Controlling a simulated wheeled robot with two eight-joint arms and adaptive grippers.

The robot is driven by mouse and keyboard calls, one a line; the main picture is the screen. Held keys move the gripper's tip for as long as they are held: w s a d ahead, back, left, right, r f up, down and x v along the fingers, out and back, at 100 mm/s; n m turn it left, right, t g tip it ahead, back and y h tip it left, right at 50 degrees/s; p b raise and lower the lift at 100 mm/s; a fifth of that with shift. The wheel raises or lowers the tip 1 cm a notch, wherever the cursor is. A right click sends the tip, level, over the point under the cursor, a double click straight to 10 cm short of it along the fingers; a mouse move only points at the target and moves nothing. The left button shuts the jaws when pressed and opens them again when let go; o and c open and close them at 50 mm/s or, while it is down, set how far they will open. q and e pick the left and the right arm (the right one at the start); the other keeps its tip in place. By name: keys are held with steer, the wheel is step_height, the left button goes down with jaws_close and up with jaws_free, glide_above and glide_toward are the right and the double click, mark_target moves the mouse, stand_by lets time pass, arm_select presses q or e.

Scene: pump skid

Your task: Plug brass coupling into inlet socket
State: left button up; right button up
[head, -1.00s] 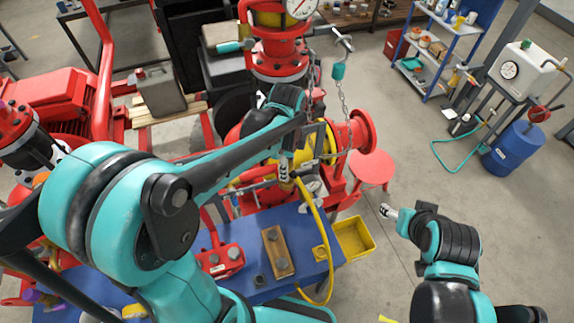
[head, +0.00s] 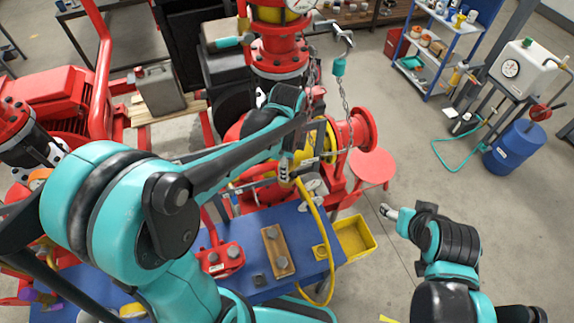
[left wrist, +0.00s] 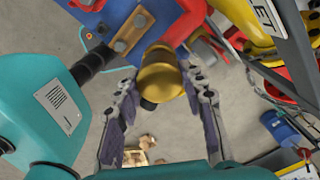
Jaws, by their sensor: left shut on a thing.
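The brass coupling (left wrist: 160,78) shows in the left wrist view between the two fingers of my left gripper (left wrist: 160,100), which is shut on it. In the head view my left gripper (head: 286,170) is beside the red and yellow pump, and the coupling is hard to make out there. A yellow hose (head: 318,222) hangs down close by the gripper. In the left wrist view a label ending in "ET" (left wrist: 264,14) is at the upper right, by a yellow part. The inlet socket's opening is not clearly visible. My right gripper (head: 392,213) is over bare floor, too small to read.
A blue bench (head: 290,225) below the left arm carries a wooden block (head: 278,252) and a red fixture (head: 222,260). A yellow bin (head: 355,238) is at its right. A red flange (head: 365,130) and a hanging chain (head: 344,100) are near the left gripper.

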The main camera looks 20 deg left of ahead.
arm_select(q)
steer(key=shift+f+b, duration=0.75)
steer(key=shift+f, duration=0.15)
steer(key=o, duration=1.4)
steer(key=shift+c, duration=0.2)
steer(key=shift+r, duration=0.15)
step_height(320, 180, up, 12)
steer(key=shift+f, duration=0.1)
